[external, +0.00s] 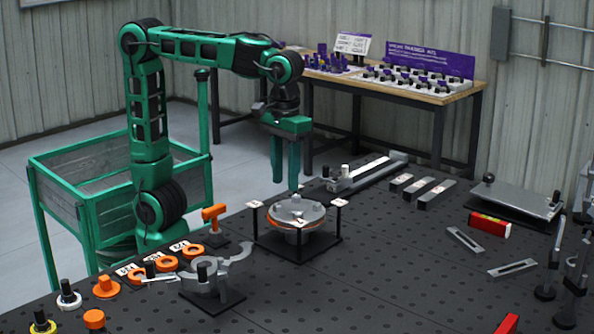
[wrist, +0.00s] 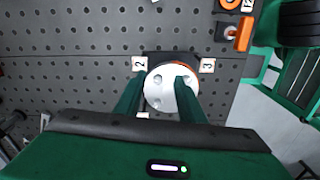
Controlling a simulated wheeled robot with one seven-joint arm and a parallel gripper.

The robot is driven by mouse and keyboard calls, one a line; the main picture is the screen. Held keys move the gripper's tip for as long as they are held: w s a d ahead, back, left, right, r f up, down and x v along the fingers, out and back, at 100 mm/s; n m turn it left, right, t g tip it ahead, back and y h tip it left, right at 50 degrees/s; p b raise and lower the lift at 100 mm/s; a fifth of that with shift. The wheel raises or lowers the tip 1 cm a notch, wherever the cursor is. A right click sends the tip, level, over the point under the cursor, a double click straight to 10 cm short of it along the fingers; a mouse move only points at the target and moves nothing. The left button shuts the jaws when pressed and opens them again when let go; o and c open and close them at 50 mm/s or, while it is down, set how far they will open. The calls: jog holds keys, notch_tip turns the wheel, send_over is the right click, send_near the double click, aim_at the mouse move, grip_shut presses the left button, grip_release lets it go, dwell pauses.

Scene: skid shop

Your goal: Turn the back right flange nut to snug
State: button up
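The round flange (external: 298,212) is a pale metal disc with an orange part under it, inside a black four-legged stand (external: 272,240). In the wrist view the flange (wrist: 168,78) shows several dark round spots, which may be nuts or holes. Which one is the back right flange nut I cannot tell. White number tags stand around it, among them a 2 (wrist: 139,63) and a 3 (wrist: 208,65). My gripper (external: 286,188) points down just above the flange. In the wrist view its fingers (wrist: 157,84) are apart with the disc between and beyond them, holding nothing visible.
An orange T-shaped piece (external: 214,216) and a grey clamp-like fixture (external: 205,280) stand left of the flange. A long metal slide (external: 368,174) lies behind it. Grey bars (external: 436,194) and a red box (external: 489,225) lie to the right.

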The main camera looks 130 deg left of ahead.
aim_at(297, 213)
jog(key=a+f, duration=0.1)
jog(key=f, duration=0.2)
jog(key=a+f+n, duration=0.1)
jog(key=f, duration=0.2)
jog(key=a+f+n, duration=0.1)
jog(key=f, duration=0.2)
jog(key=shift+w+a+f, duration=0.15)
jog(key=shift+w+f, duration=0.15)
jog(key=shift+f, duration=0.05)
grip_shut()
